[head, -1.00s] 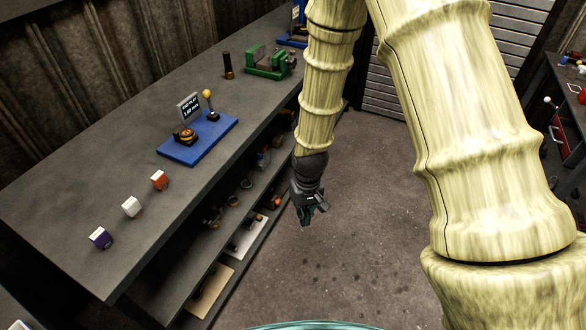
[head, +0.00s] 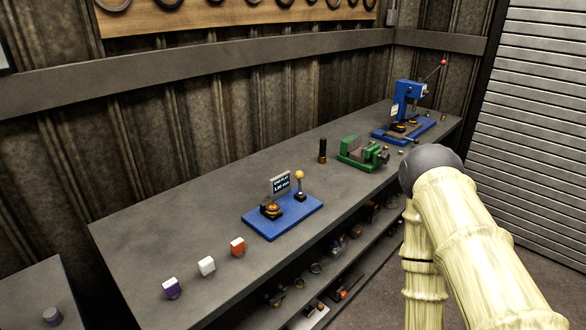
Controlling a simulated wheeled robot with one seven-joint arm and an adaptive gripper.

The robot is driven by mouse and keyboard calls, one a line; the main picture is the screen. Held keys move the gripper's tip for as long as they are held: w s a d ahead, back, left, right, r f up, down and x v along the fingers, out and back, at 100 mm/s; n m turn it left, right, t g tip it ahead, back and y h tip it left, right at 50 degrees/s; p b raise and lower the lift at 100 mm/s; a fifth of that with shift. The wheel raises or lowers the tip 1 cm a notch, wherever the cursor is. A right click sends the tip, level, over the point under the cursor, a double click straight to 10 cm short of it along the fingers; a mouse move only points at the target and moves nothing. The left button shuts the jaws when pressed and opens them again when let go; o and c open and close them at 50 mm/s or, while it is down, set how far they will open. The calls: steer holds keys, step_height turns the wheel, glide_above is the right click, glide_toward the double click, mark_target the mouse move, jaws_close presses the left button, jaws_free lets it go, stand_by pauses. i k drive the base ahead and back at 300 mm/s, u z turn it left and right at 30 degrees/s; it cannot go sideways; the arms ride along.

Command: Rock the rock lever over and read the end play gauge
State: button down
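The end play gauge (head: 281,184) is a small dark display on a blue base plate (head: 296,226) on the workbench. Its small text shows a heading and a reading that looks like 1.50 mm, too small to be sure. The rock lever (head: 299,184) has a yellow ball knob and stands roughly upright on a black mount at the right of the plate. A black and orange round part (head: 270,207) sits before the display. My gripper is out of view; only my pale arm shows at the right.
Orange (head: 237,247), white (head: 206,266) and purple (head: 172,288) blocks lie at the bench's near left. A black cylinder (head: 323,151), a green vise (head: 362,153) and a blue press (head: 408,112) stand farther right.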

mark_target(299, 174)
steer(key=k, duration=0.6)
steer(key=z, duration=0.15)
steer(key=i, duration=1.45)
steer(key=u, duration=0.6)
